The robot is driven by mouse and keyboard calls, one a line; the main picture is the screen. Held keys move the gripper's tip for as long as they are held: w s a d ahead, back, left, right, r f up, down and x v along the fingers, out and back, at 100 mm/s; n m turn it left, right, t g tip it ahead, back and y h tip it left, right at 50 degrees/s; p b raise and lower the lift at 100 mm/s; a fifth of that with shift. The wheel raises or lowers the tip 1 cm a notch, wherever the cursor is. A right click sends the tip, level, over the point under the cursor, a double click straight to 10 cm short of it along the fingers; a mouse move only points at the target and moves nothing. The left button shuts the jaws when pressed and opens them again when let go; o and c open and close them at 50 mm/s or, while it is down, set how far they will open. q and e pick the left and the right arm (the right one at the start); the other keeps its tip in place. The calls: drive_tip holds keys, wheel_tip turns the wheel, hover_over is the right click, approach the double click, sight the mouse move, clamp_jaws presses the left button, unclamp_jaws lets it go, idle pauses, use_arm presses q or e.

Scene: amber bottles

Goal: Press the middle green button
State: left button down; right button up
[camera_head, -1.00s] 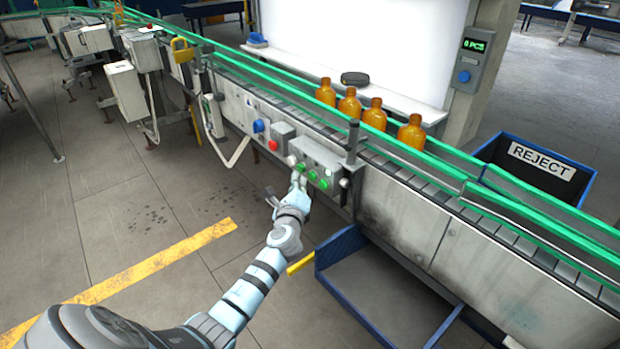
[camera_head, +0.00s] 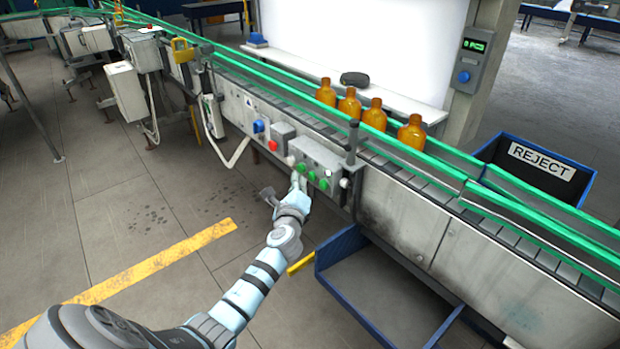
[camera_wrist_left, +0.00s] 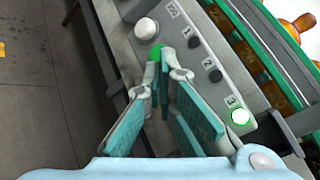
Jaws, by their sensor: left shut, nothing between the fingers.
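A grey control box (camera_head: 318,160) on the conveyor's side carries a row of three green buttons on its front. In the head view the middle green button (camera_head: 312,176) shows between the other two. My left gripper (camera_head: 298,178) is shut and empty, its tips at the front of the box near the left green button (camera_head: 301,168). In the left wrist view the fingers (camera_wrist_left: 170,75) point at the box's front. One green button (camera_wrist_left: 155,52) shows just beyond the tips; the others are hidden by the fingers. I cannot tell whether the tips touch a button. My right gripper is out of view.
On the box top, labels 1 and 2 have dark lamps and label 3 a lit green lamp (camera_wrist_left: 240,116). A white button (camera_wrist_left: 147,28) sits beside the green row. Several amber bottles (camera_head: 374,115) stand on the conveyor. A blue-rimmed bin (camera_head: 340,243) lies below right.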

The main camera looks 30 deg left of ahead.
use_arm(q)
drive_tip(key=shift+w, duration=0.1)
drive_tip(key=shift+w+d, duration=0.15)
drive_tip(key=shift+w, duration=0.15)
